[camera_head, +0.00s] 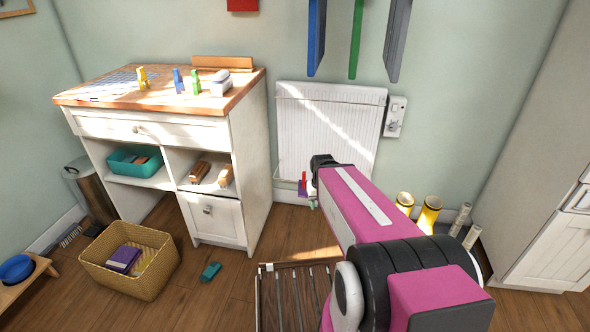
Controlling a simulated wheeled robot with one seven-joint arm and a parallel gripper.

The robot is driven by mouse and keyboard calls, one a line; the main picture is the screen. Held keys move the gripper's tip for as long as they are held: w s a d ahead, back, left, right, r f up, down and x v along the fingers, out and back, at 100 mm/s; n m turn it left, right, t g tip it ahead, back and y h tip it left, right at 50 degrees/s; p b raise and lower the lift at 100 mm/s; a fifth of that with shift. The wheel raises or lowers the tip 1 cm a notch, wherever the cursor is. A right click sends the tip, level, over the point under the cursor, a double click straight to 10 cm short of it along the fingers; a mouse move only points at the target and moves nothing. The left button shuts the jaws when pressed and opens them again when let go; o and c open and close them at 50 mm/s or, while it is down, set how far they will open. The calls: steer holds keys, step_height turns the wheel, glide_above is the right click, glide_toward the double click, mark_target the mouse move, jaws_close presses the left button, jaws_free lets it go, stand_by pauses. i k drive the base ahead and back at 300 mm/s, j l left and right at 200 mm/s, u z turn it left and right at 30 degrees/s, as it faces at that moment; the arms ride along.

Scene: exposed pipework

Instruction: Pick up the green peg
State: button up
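The green peg (195,82) stands on the wooden worktop (105,98) of the white cabinet, at the upper left. A blue peg (178,80) stands just left of it and a yellow peg (143,78) stands farther left. A small white and grey container (219,83) stands close on its right. My magenta arm reaches up from the lower right to the middle of the view. A black part at its far end (324,162) shows to the right of the cabinet, well apart from the green peg. My gripper's fingers cannot be made out clearly.
A white radiator (331,115) is on the wall behind my arm. Yellow and pale tubes (428,216) stand at the right.

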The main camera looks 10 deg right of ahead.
mark_target(197, 84)
steer(key=z, duration=0.4)
steer(key=u, duration=1.35)
steer(key=j, duration=0.3)
steer(key=i+z, duration=0.05)
